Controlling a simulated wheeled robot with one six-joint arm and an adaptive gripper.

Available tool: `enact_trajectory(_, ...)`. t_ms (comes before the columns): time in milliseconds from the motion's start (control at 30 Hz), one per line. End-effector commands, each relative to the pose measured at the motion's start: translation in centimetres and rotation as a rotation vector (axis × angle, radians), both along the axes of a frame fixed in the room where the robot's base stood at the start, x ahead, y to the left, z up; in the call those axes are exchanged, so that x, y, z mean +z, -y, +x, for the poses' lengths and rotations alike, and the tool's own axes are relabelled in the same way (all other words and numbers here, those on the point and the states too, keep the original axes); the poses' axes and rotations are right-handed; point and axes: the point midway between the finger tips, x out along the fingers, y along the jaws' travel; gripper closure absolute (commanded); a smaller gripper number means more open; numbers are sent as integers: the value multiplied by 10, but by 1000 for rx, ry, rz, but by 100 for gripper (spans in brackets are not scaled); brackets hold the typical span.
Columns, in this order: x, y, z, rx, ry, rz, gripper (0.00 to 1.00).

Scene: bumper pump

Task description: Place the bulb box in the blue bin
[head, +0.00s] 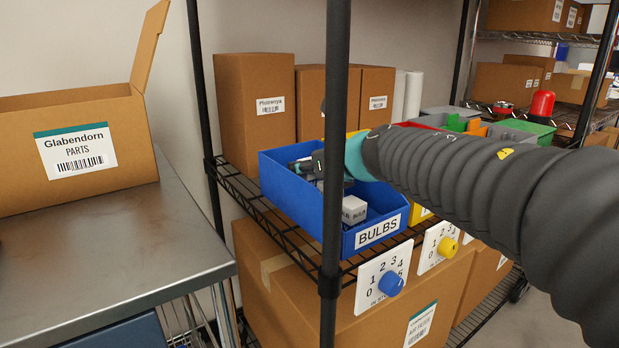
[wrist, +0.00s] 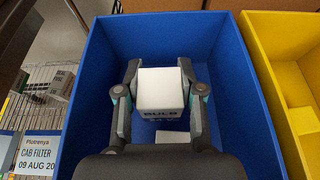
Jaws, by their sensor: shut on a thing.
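The blue bin (head: 283,193) stands on a wire shelf with a "BULBS" label on its front. It fills most of the wrist view (wrist: 96,60). My gripper (wrist: 160,70) is inside the bin's opening, its two fingers shut on the sides of a white bulb box (wrist: 162,92) printed "BULB". The held box is over or within the bin; its height above the floor cannot be told. Another white box (head: 353,209) lies at the bin's front, and part of one shows below the held box in the wrist view (wrist: 172,136). In the head view a black post and my arm partly hide my gripper.
A black shelf post (head: 336,120) stands in front of the bin. A yellow bin (wrist: 285,70) is directly right of it. Cardboard boxes (head: 255,120) stand behind. Dial plates with a blue knob (head: 391,284) and a yellow knob (head: 447,246) sit at the shelf's front. A metal table (head: 110,245) is left.

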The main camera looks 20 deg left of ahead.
Motion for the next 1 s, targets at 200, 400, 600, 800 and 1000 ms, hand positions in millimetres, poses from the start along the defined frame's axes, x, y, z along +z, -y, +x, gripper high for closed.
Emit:
enact_trajectory(200, -12, 0, 0, -1, 0, 0, 94)
enact_trajectory(400, -14, 0, 0, -1, 0, 0, 94)
enact_trajectory(600, -20, 0, 0, -1, 1, -1, 94)
enact_trajectory(800, -26, 0, 0, 0, -2, -1, 94)
enact_trajectory(1000, -28, 0, 0, 0, -6, -3, 40)
